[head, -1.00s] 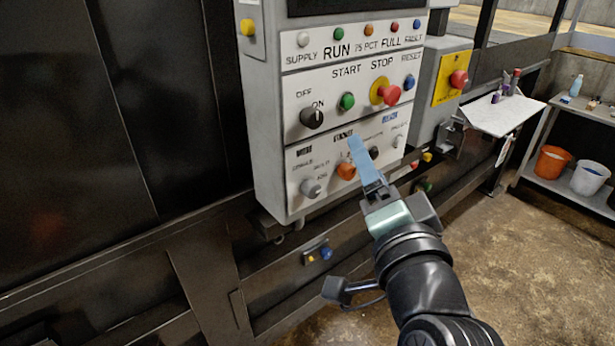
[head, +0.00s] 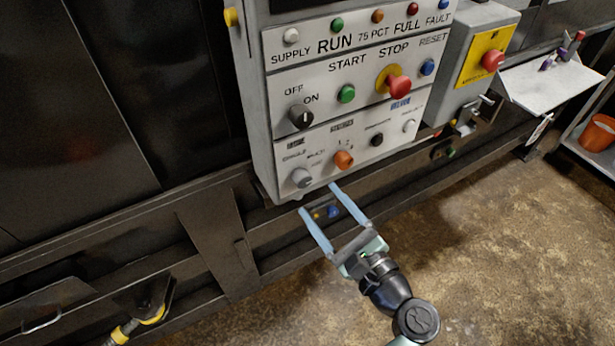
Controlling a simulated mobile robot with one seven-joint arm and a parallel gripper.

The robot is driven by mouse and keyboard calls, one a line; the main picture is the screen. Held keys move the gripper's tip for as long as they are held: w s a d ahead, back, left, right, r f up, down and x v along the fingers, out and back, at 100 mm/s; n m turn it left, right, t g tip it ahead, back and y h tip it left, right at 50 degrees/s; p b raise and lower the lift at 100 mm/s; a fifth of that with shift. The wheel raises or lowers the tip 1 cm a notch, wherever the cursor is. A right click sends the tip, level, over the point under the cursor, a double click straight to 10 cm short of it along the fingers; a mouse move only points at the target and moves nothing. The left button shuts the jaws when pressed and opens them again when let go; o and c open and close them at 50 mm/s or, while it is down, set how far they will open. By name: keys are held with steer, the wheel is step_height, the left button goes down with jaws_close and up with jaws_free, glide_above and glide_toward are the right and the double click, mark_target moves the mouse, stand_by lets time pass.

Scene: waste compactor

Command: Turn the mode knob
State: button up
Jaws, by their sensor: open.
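The control panel (head: 345,95) fills the middle of the head view. Its bottom row has a grey knob (head: 301,178) at the left, an orange knob (head: 343,160), a black knob (head: 377,139) and a small white one (head: 409,126). The small labels are blurred, so I cannot say for certain which is the mode knob; the grey one has what looks like SINGLE and MULTI above it. My gripper (head: 318,198) is open and empty, its two blue fingers spread. In the picture its fingertips are just below the grey knob, and no contact shows.
Above are a black OFF/ON switch (head: 300,117), a green start button (head: 346,94) and a red stop button (head: 397,86). A grey box with a red button (head: 491,60) and a shelf (head: 548,85) are to the right. Open floor lies at the lower right.

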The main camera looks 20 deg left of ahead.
mark_target(306, 183)
steer(key=p+x, duration=0.1)
steer(key=x, duration=0.5)
steer(key=shift+w, duration=0.1)
steer(key=shift+d, duration=0.1)
jaws_close()
